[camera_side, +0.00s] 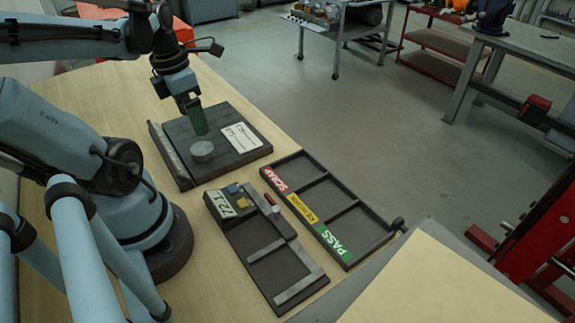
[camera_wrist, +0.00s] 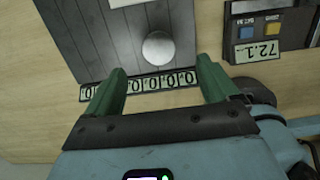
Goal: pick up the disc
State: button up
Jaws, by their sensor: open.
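The disc (camera_side: 202,152) is small, round and light grey, and lies flat on a dark slatted board (camera_side: 180,172). In the wrist view the disc (camera_wrist: 160,47) sits just beyond the fingertips, near the middle of the width. My gripper (camera_side: 198,131) has green fingers and hangs over the board, pointing down, close to the disc. The wrist view shows my gripper (camera_wrist: 162,75) open, its two fingers apart with nothing between them. Whether a fingertip touches the disc cannot be told.
A white label (camera_side: 241,137) lies on the board, and a strip of digits (camera_wrist: 140,84) runs along one edge. A gauge unit (camera_side: 230,203) reading 72.1 and a tray (camera_side: 352,255) marked SCRAP and PASS stand to the right. Bare wooden table (camera_side: 105,100) lies left of the board.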

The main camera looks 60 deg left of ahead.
aim_at(202, 148)
jog(key=shift+w+f, duration=0.2)
jog(key=shift+f, duration=1.4)
jog(key=shift+s+a+f, duration=0.1)
jog(key=shift+f, duration=0.7)
jog(key=shift+s+a+f, duration=0.1)
jog(key=shift+f, duration=0.7)
jog(key=shift+w+f, duration=0.2)
jog(key=shift+f, duration=0.85)
jog(key=shift+c, duration=0.4)
jog(key=c, duration=1.4)
jog(key=shift+o, duration=0.2)
jog(key=shift+r, duration=0.2)
